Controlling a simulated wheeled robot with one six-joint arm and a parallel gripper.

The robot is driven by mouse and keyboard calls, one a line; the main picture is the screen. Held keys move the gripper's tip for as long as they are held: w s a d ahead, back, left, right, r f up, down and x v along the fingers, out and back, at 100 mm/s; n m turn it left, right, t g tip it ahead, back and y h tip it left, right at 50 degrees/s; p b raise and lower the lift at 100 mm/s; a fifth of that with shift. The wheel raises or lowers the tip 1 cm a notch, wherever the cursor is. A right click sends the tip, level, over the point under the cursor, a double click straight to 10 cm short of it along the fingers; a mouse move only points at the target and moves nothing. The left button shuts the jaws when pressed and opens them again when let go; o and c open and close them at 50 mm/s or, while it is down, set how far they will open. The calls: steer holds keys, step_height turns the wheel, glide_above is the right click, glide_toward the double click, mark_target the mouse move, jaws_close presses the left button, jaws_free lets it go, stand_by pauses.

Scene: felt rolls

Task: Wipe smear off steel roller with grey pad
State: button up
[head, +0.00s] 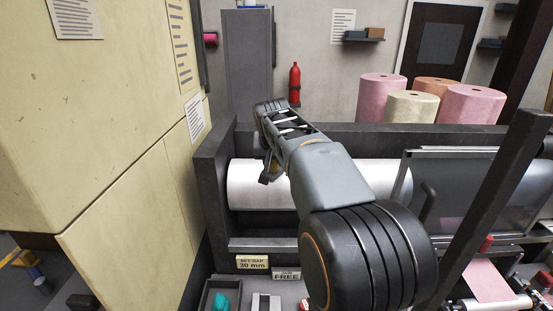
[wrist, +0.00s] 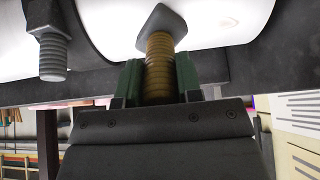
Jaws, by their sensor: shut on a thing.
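The pale steel roller (head: 248,186) lies across the dark machine frame in the head view; my arm crosses in front of its middle. It fills the top of the wrist view (wrist: 100,25). My gripper (wrist: 160,80) is shut, with green fingers on either side of a brown ribbed handle (wrist: 159,62). The handle ends in a dark grey pad (wrist: 160,22) at the roller's face; I cannot tell whether they touch. In the head view my gripper (head: 269,170) is over the roller's left part.
A grey ribbed stub (wrist: 52,55) stands left of the pad. A cream cabinet (head: 120,150) closes off the left. A dark guard screen (head: 450,190) and slanted post (head: 497,200) are at the right. Felt rolls (head: 382,98) stand behind. Small plaques (head: 252,262) mark the front ledge.

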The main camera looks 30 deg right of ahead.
steer(key=shift+a+f, duration=0.2)
steer(key=shift+a, duration=0.2)
steer(key=shift+d, duration=0.1)
steer(key=shift+w+d+r+p, duration=0.1)
steer(key=shift+d+r+p, duration=0.15)
steer(key=shift+d, duration=0.25)
steer(key=shift+w+d+r+p, duration=0.15)
steer(key=shift+d+p, duration=0.15)
steer(key=shift+d, duration=0.2)
steer(key=shift+s, duration=0.1)
steer(key=shift+a+f, duration=0.15)
steer(key=shift+f, duration=0.05)
steer(key=shift+s+a+f+b, duration=0.1)
steer(key=shift+a+b, duration=0.05)
steer(key=shift+b, duration=0.2)
steer(key=shift+s+a+f+b, duration=0.15)
steer(key=shift+a+b, duration=0.2)
steer(key=shift+a, duration=0.45)
